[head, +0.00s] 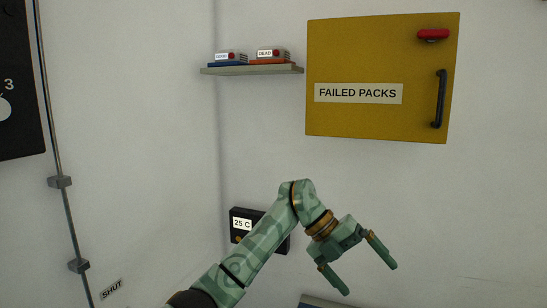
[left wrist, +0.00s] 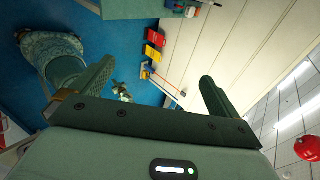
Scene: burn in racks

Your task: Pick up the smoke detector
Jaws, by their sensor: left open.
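I cannot make out a smoke detector for certain in either view. A red round thing (left wrist: 306,147) shows at the right edge of the left wrist view, against a pale tiled surface; I cannot tell what it is. My left gripper (head: 368,278) is open and empty in the lower middle of the head view, its fingers pointing down and right. Its two fingers also show in the left wrist view (left wrist: 157,73), wide apart with nothing between them. My right gripper is not in view.
A yellow FAILED PACKS cabinet (head: 355,115) hangs on the wall above my left gripper. A shelf (head: 250,71) beside it bears two small boxes, labels hard to read. A dark 25 C panel (head: 283,244) is partly behind my left arm. A pipe (head: 55,130) runs down the left wall.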

